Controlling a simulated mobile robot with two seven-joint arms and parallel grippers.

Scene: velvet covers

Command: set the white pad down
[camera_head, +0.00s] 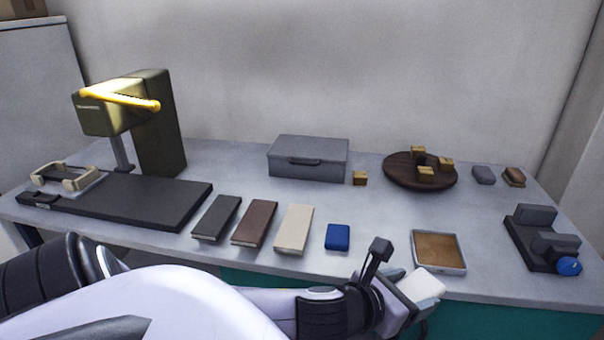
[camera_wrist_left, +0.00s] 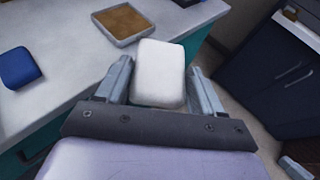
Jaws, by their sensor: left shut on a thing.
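The white pad (camera_head: 424,284) is held in my left gripper (camera_head: 412,287) at the front edge of the table, below the tray in the head view. In the left wrist view the white pad (camera_wrist_left: 159,73) sits between the two fingers of my left gripper (camera_wrist_left: 161,85). It is a rounded white block, and it overlaps the table's front edge in that view. Whether it touches the table cannot be told. My right gripper is not in view.
A shallow tray with a brown bottom (camera_head: 438,251) lies just beyond the pad. A blue block (camera_head: 337,237) and three book-like blocks, one cream (camera_head: 294,229), lie to the left. A dark clamp-like device (camera_head: 543,238) stands at right. Bare table lies between tray and device.

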